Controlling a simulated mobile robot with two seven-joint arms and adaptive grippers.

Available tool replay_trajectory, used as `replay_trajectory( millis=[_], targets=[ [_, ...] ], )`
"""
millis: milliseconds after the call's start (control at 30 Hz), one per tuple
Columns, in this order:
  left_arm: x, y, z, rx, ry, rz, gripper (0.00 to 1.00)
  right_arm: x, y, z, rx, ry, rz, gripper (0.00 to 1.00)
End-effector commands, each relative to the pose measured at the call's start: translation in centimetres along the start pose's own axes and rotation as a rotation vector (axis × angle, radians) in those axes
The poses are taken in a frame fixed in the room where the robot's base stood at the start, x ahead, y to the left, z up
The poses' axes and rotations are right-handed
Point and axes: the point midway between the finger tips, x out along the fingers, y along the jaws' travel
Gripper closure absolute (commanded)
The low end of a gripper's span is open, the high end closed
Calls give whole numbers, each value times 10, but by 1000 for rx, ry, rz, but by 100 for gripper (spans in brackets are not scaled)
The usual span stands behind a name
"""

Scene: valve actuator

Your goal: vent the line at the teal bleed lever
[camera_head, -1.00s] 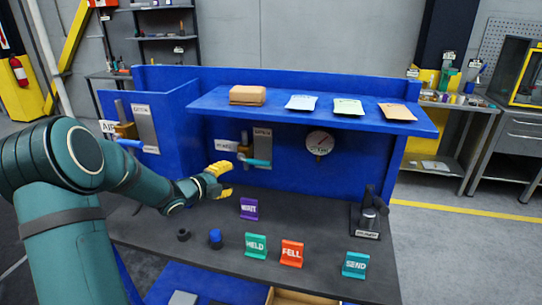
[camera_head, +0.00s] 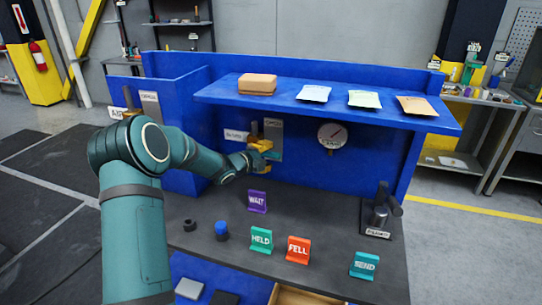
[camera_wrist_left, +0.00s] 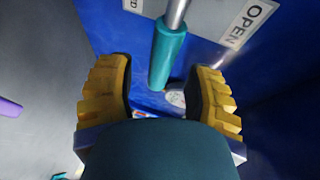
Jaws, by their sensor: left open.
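The teal bleed lever (camera_head: 273,155) sticks out from a valve plate on the blue back panel of the bench. In the left wrist view the teal lever handle (camera_wrist_left: 167,52) hangs from a metal rod, between and just beyond my open fingertips. My left gripper (camera_head: 262,158) has yellow fingers and is open at the lever. In the wrist view my left gripper (camera_wrist_left: 160,95) holds nothing, and I cannot tell if a finger touches the lever. An OPEN label (camera_wrist_left: 248,22) is beside the lever. My right gripper is not in view.
A gauge (camera_head: 332,136) is right of the lever. A shelf (camera_head: 330,106) with a box and several packets overhangs it. Tags stand on the bench top, including a purple WAIT tag (camera_head: 257,201). A dark clamp-like device (camera_head: 379,212) stands at the right.

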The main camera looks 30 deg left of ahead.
Motion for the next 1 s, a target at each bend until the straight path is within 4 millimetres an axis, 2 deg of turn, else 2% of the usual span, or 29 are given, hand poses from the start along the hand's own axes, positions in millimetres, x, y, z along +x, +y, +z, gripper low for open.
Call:
replay_trajectory(
  millis=[200, 567, 700, 1000],
  targets=[
    [20, 0, 0, 1, 0, 0, 48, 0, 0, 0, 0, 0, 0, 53],
    [23, 0, 0, 0, 0, 1, 49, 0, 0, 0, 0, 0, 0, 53],
    [22, 0, 0, 0, 0, 1, 98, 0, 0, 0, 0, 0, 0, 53],
    [22, -1, 0, -9, 2, -4, 100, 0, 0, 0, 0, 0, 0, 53]
  ],
)
